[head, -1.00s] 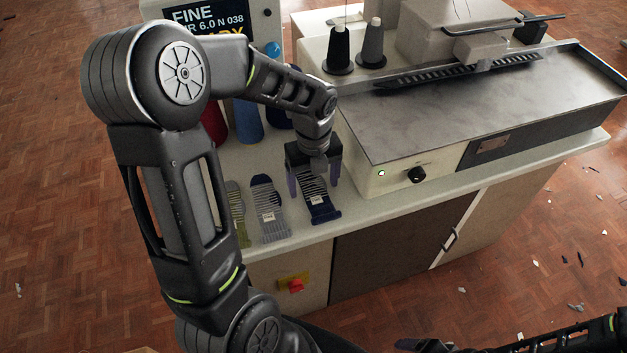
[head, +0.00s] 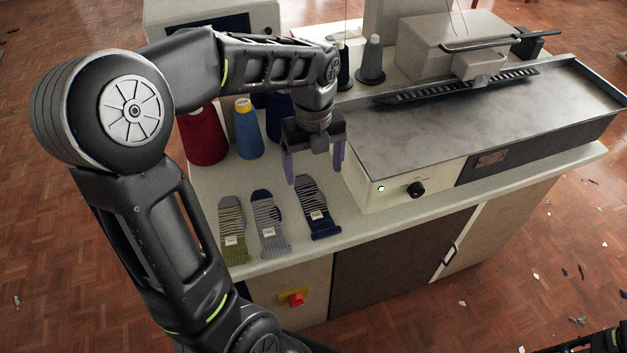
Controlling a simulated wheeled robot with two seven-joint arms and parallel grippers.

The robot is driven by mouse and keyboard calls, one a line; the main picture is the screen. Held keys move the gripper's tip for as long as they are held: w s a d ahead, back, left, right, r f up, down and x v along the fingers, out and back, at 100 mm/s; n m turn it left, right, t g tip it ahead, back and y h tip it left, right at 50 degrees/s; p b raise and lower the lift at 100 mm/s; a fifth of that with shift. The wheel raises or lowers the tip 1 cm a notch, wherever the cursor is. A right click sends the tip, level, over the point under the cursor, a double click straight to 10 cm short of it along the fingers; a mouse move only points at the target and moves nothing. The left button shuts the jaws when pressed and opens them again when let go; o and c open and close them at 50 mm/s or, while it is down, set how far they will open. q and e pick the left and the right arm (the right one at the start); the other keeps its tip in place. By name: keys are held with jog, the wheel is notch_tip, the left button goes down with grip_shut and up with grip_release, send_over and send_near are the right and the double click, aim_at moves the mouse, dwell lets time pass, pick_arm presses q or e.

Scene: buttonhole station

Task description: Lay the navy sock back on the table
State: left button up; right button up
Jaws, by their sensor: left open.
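My left gripper (head: 313,168) is open and empty. It hangs above and behind the navy sock's toe end, its purple fingers apart and clear of the sock. My right gripper is not visible; only a bit of my right arm shows at the bottom right corner.
A grey sock (head: 268,225) and an olive-green sock (head: 232,230) lie to the left. Red (head: 203,140) and blue (head: 247,133) thread cones stand behind them. The machine with a metal top (head: 450,120) borders the right side.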

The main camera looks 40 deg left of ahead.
pick_arm(q)
jog(key=shift+r, duration=0.9)
jog(key=shift+d, duration=0.1)
